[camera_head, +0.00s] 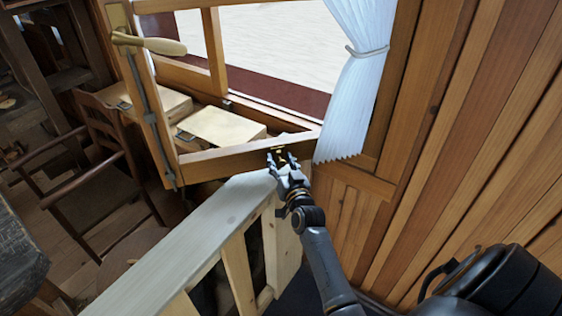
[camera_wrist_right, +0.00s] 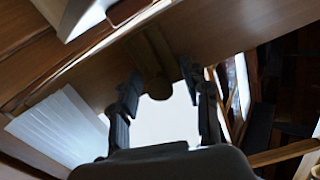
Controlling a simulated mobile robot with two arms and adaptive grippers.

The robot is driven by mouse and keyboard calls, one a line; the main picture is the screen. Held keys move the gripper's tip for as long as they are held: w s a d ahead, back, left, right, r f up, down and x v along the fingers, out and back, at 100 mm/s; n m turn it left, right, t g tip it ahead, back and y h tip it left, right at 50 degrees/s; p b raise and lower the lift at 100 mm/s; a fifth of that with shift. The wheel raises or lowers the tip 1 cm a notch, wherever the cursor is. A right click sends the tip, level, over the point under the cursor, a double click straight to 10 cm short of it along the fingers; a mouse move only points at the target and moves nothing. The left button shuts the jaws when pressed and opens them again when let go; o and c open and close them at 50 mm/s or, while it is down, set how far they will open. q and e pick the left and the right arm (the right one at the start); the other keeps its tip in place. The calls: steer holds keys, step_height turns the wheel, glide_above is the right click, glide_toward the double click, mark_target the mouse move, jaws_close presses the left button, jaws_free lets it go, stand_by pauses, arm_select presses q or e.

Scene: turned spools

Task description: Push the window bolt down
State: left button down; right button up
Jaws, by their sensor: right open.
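The wooden window sash (camera_head: 225,160) stands swung open. A small brass fitting (camera_head: 277,151), apparently the window bolt, sits on its bottom rail near the right end. It also shows in the right wrist view as a dull brass bar with a rounded knob (camera_wrist_right: 157,86). My right gripper (camera_head: 282,160) is open at this fitting. In the wrist view its fingers are on either side of the knob, with gaps visible; contact is unclear. The fitting's full shape is partly hidden by the gripper in the head view. My left gripper is out of view.
A brass lever handle (camera_head: 150,43) with a vertical rod is on the sash's left side. A pale wooden railing (camera_head: 200,235) runs below the gripper. A white curtain (camera_head: 350,75) hangs to the right, beside a plank wall (camera_head: 470,130). A chair (camera_head: 95,200) stands left.

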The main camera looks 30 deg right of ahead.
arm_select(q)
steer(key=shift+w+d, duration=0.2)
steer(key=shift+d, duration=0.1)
arm_select(e)
jaws_close()
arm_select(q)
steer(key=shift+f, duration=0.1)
arm_select(e)
steer(key=shift+f, duration=0.15)
